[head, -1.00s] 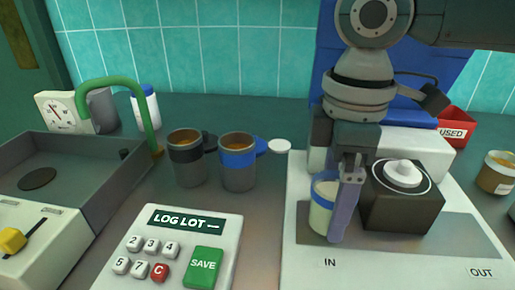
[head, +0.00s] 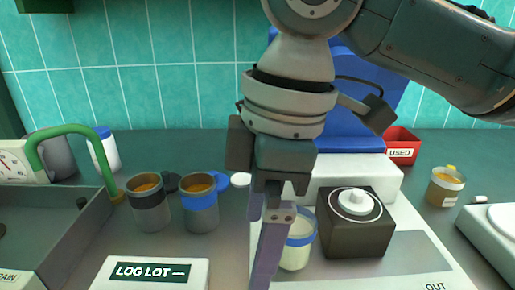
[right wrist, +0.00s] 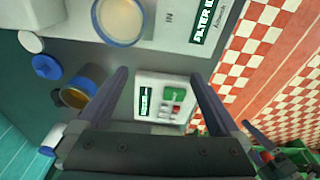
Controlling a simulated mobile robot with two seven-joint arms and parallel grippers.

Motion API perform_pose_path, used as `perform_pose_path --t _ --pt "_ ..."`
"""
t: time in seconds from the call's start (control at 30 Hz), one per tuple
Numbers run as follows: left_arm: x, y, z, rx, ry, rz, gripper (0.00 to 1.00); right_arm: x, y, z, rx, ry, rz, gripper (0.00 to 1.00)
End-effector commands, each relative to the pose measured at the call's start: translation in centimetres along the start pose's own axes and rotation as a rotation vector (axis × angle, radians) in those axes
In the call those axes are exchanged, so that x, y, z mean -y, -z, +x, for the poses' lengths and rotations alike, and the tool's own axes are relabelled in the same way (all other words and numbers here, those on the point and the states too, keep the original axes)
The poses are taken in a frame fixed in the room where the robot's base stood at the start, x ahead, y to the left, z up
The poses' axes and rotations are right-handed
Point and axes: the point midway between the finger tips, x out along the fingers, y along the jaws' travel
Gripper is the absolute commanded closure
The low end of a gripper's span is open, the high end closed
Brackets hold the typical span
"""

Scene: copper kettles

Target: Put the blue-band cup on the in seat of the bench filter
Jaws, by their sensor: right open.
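A pale cup with a blue band at its rim (head: 297,252) stands upright at the IN end of the white bench filter (head: 405,262), beside its dark block. It also shows from above in the right wrist view (right wrist: 120,20), with cream contents. The in seat under it is hidden. My right gripper (head: 268,240) is open and empty, in front and left of this cup, partly covering it in the head view. A grey mug with a blue band (head: 200,212) stands further left. My left gripper is not in view.
A grey mug with a black band (head: 151,212) stands left of the blue-banded mug. The LOG LOT keypad (head: 150,280) is at the front. A grey sink with a green tap (head: 78,132) is left. A red USED bin (head: 402,150) and a jar (head: 445,187) are right.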

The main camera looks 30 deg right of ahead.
Motion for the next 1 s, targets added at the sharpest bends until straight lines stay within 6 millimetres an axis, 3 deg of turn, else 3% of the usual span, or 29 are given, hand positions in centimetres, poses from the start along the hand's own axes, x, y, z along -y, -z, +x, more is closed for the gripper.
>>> perform_pose_path --t 0.03,0.17,0.3,0.5,0.63,0.8,1.0 --pt "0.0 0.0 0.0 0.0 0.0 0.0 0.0 2.2 0.9 1.5 -0.052 0.018 0.013 0.0" --pt "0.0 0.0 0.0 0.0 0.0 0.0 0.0 5.7 2.1 3.5 -0.18 0.012 0.132 0.0" --pt "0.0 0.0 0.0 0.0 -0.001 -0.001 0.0 7.9 0.9 4.8 -0.263 -0.02 0.361 0.0" --pt "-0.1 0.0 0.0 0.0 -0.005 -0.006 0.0 9.4 -5.6 5.7 -0.221 -0.128 0.715 0.0" --pt "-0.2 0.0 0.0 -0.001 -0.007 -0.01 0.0 9.9 -9.1 5.8 -0.164 -0.19 0.835 0.0" --pt "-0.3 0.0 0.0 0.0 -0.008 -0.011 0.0 10.2 -10.8 5.7 -0.131 -0.222 0.885 0.0" --pt "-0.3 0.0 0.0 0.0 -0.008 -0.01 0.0 10.2 -10.8 5.7 -0.131 -0.223 0.884 0.0"
